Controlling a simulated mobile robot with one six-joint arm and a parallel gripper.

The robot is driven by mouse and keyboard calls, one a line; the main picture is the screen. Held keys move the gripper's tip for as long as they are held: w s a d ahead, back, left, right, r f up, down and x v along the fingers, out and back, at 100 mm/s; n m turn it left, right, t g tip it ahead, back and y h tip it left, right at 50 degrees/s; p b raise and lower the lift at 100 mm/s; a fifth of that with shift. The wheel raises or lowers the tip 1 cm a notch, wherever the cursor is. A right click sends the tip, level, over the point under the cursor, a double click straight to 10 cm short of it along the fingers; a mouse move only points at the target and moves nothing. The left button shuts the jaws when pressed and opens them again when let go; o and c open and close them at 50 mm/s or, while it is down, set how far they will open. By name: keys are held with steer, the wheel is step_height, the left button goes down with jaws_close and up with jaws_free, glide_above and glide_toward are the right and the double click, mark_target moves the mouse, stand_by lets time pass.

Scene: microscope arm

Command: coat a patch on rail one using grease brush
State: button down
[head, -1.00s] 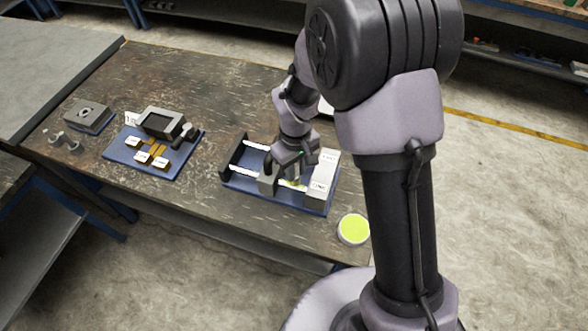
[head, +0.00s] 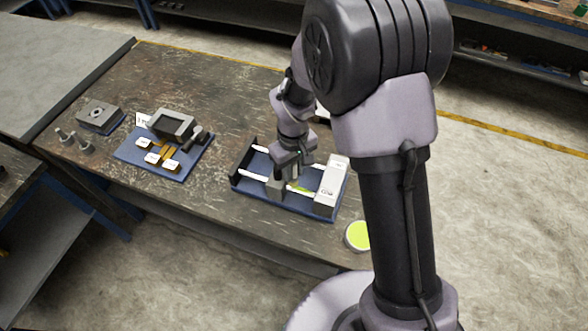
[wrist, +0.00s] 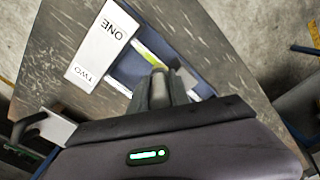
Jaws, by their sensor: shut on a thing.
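A blue tray (head: 240,188) holds two pale rails between a black end block (head: 243,160) and a white end block (head: 333,180). In the wrist view the white block (wrist: 100,50) reads ONE and TWO. Rail one (head: 256,180) is the near rail in the head view. A yellow-green patch (head: 299,187) lies on it near the white block; it also shows in the wrist view (wrist: 149,58). My gripper (wrist: 160,90) is shut on the grease brush, low over rail one. The brush is mostly hidden by the fingers; I cannot tell whether its tip touches the rail.
A grey block (head: 275,188) sits at rail one, close left of my gripper. A round tin of yellow-green grease (head: 357,236) stands at the table's near edge. Another blue tray (head: 130,152) with small parts and a grey fixture (head: 98,114) stand left.

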steer(key=shift+d+r, duration=0.1)
steer(key=shift+r, duration=0.6)
steer(key=shift+r+p, duration=0.7)
steer(key=shift+p, duration=0.1)
steer(key=shift+r+p, duration=0.95)
steer(key=shift+r, duration=0.4)
steer(key=shift+f, duration=0.15)
